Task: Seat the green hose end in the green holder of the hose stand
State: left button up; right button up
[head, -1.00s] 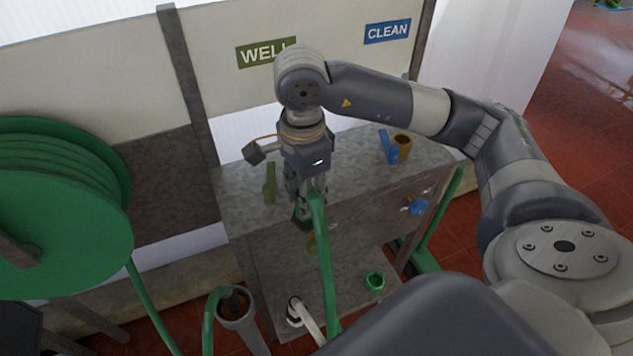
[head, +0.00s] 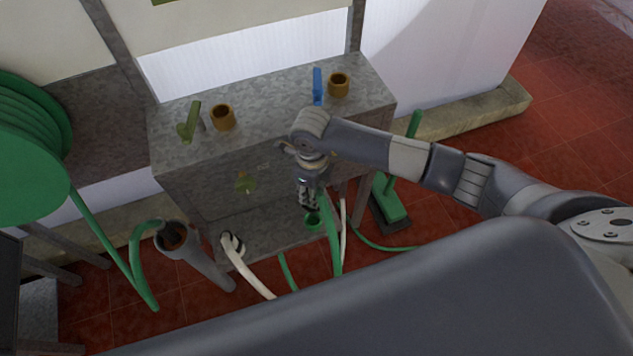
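The green holder (head: 312,221) is a small green ring on the lower shelf of the grey hose stand (head: 265,243). My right gripper (head: 308,204) points down just above the holder, in front of the stand. It appears shut on the green hose (head: 332,245) near its end. The hose bends over beside the fingers and hangs down past the holder's right side. The hose end's tip is hidden by the fingers, and I cannot tell whether it touches the holder. My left gripper is not in view.
A white hose (head: 250,272) sits in a dark holder on the shelf's left. Two brass outlets, a green lever (head: 190,122) and a blue lever (head: 318,86) top the stand.

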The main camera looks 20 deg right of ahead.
jog(key=shift+a+f+b, duration=0.1)
jog(key=shift+f+b, duration=0.25)
jog(key=shift+f, duration=0.25)
jog(key=shift+w+f+b, duration=0.1)
jog(key=shift+f+b, duration=1.15)
jog(key=shift+f, duration=0.45)
jog(key=shift+r, duration=0.1)
jog(key=shift+f+b, duration=1.8)
jog(key=shift+f, duration=0.35)
jog(key=shift+f, duration=0.3)
jog(key=o, duration=1.1)
